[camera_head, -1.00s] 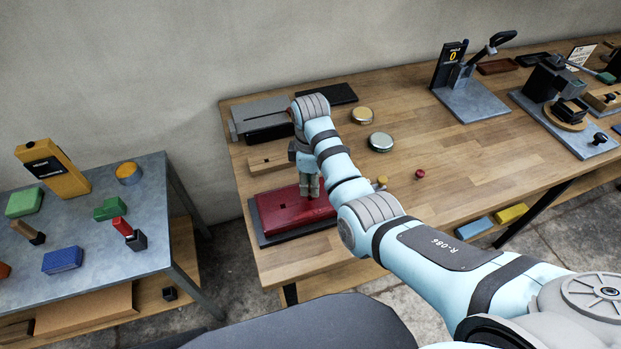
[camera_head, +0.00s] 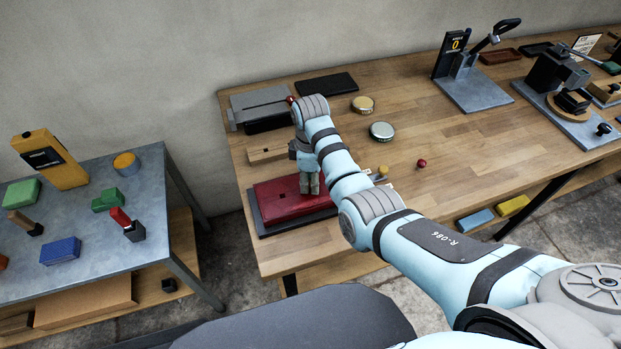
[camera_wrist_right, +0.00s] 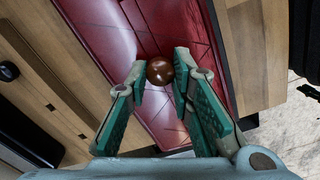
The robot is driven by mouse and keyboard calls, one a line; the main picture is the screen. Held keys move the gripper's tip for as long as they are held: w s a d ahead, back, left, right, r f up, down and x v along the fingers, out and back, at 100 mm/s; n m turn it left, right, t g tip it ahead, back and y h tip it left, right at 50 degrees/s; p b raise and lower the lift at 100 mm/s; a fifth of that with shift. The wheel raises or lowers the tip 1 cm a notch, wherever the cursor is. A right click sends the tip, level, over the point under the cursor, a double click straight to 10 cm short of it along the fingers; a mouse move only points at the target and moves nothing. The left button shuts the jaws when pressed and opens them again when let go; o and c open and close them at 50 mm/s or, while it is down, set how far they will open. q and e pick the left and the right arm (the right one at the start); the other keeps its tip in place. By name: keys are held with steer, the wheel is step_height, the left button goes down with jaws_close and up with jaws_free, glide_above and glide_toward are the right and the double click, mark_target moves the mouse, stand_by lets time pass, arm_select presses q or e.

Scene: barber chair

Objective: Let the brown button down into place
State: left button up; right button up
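The brown button (camera_wrist_right: 160,71) is a round, shiny knob in the right wrist view. It sits between the two fingertips of my right gripper (camera_wrist_right: 161,66), which appear to touch it on both sides. Behind it is a red padded panel (camera_wrist_right: 105,30) with seam lines. In the head view the red panel (camera_head: 270,205) lies on a dark base at the table's near left, and my right gripper (camera_head: 310,188) points down over its right part. The button is hidden there. I cannot tell whether the button touches the panel. My left gripper is not in view.
A wooden block (camera_head: 264,155) and a grey metal fixture (camera_head: 250,101) stand behind the panel. Two round tins (camera_head: 381,131) and a small red ball (camera_head: 422,163) lie to the right. A grey side table (camera_head: 100,235) holds several coloured blocks.

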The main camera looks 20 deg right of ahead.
steer(key=o, duration=0.5)
steer(key=shift+c, duration=0.2)
step_height(320, 180, up, 8)
steer(key=shift+f, duration=0.25)
steer(key=shift+a+f, duration=0.1)
